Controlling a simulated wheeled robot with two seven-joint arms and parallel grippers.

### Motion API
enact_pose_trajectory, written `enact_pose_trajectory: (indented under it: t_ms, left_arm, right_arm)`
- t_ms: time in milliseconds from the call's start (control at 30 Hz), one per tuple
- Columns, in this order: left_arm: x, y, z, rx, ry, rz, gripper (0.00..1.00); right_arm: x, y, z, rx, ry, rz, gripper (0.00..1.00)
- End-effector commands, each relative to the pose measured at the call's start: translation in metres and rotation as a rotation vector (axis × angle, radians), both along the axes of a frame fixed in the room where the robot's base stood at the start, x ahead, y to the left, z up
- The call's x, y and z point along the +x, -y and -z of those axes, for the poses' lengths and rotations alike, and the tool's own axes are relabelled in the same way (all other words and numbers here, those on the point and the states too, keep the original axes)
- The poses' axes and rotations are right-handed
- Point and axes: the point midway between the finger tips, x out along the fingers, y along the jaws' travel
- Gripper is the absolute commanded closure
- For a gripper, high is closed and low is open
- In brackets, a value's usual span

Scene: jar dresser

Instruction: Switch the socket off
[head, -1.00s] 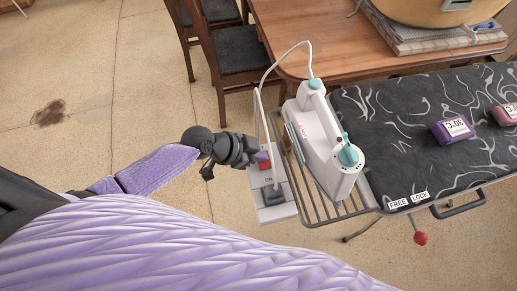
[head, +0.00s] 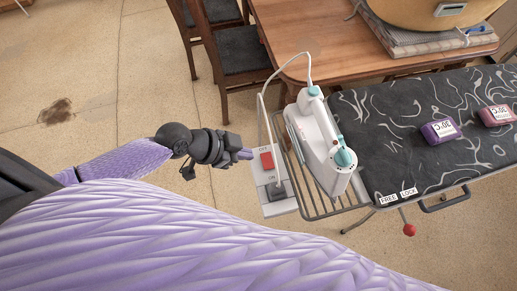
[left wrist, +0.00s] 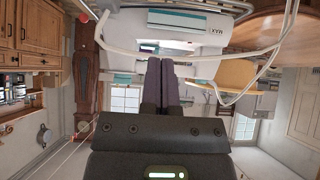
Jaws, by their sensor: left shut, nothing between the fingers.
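The socket (head: 258,178) is a white box fixed beside the ironing board's wire rack, with a red switch (head: 266,160) between the labels OFF above and ON below. A plug with a white cord sits in its lower part. My left gripper (head: 248,154) is shut and empty, its purple fingertips just left of the socket's upper end, near the OFF label. I cannot tell whether they touch it. In the left wrist view the closed fingers (left wrist: 162,70) point toward the white iron and cord. The right gripper is not in view.
A white and teal iron (head: 325,140) stands on the wire rack (head: 318,203), its cord (head: 268,77) looping above the socket. A wooden table (head: 330,40) and chairs stand behind. Floor to the left is free.

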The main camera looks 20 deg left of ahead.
Motion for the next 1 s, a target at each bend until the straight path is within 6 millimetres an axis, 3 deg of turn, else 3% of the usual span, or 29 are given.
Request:
enact_pose_trajectory:
  t_ms: [233, 733, 767, 867, 933, 1000]
  left_arm:
    - [-0.012, -0.014, -0.019, -0.001, 0.000, -0.001, 1.00]
    - [-0.012, -0.016, -0.015, 0.003, -0.001, -0.013, 1.00]
    - [-0.010, -0.020, -0.008, 0.010, -0.005, -0.035, 1.00]
    - [-0.004, -0.048, 0.050, 0.068, -0.045, -0.210, 1.00]
    - [-0.014, -0.077, 0.117, 0.142, -0.106, -0.389, 1.00]
    - [-0.045, -0.098, 0.185, 0.222, -0.193, -0.545, 1.00]
  right_arm:
    - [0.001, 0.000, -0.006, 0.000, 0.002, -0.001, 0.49]
    - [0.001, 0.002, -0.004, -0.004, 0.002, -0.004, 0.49]
    - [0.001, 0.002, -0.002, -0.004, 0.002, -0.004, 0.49]
    - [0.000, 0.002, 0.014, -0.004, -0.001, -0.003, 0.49]
    - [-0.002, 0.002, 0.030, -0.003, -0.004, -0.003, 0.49]
    - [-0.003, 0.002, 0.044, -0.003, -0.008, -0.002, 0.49]
